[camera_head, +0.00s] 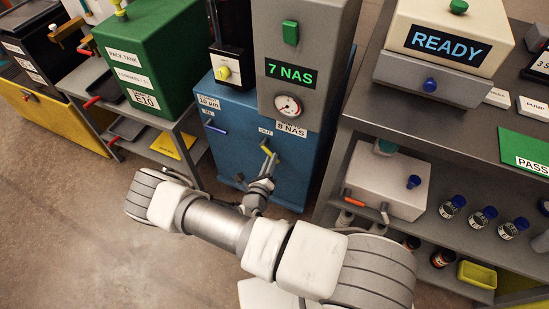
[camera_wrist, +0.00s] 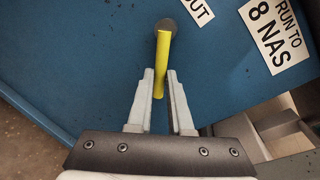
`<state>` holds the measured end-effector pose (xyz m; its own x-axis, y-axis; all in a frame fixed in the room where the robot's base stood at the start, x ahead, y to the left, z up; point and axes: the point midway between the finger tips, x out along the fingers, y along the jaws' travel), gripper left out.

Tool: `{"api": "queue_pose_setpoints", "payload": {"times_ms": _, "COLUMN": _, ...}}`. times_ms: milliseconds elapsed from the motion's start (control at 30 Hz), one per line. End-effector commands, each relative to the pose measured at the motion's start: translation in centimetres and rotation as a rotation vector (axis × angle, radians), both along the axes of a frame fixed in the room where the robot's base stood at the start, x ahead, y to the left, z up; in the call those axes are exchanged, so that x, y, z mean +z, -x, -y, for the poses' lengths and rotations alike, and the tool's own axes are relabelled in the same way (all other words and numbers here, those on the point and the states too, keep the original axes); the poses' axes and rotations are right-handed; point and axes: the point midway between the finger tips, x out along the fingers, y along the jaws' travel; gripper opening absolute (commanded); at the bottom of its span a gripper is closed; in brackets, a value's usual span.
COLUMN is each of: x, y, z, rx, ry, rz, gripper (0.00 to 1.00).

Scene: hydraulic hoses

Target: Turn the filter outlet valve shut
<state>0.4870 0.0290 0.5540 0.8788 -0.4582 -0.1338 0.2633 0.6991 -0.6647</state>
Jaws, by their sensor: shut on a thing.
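The filter outlet valve is a yellow lever (camera_head: 266,150) on the front of the blue filter unit (camera_head: 237,145), just below the OUT label (camera_head: 265,132). In the wrist view the yellow lever (camera_wrist: 163,55) hangs from a dark round pivot (camera_wrist: 167,25) and points nearly straight down in that picture. My gripper (camera_head: 269,163) is at the lever, and in the wrist view my gripper (camera_wrist: 160,76) has its two grey fingers on either side of the lever's free end, shut on it. The fingers partly hide the lever in the head view.
A blue lever (camera_head: 216,128) sits by the IN label on the same unit. The grey panel above reads 7 NAS (camera_head: 291,73) over a round gauge (camera_head: 287,105). A steel bench (camera_head: 440,125) stands right, a green tank (camera_head: 146,58) left. Open floor lies front left.

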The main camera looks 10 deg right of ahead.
Motion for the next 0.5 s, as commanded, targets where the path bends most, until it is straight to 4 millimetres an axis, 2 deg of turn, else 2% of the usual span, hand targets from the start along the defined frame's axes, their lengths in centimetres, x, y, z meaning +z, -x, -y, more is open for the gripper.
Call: {"api": "queue_pose_setpoints", "payload": {"times_ms": 500, "x": 2.5, "y": 0.7, "z": 0.9, "rx": -0.004, "ry": 0.394, "rz": -0.284, "gripper": 0.0}}
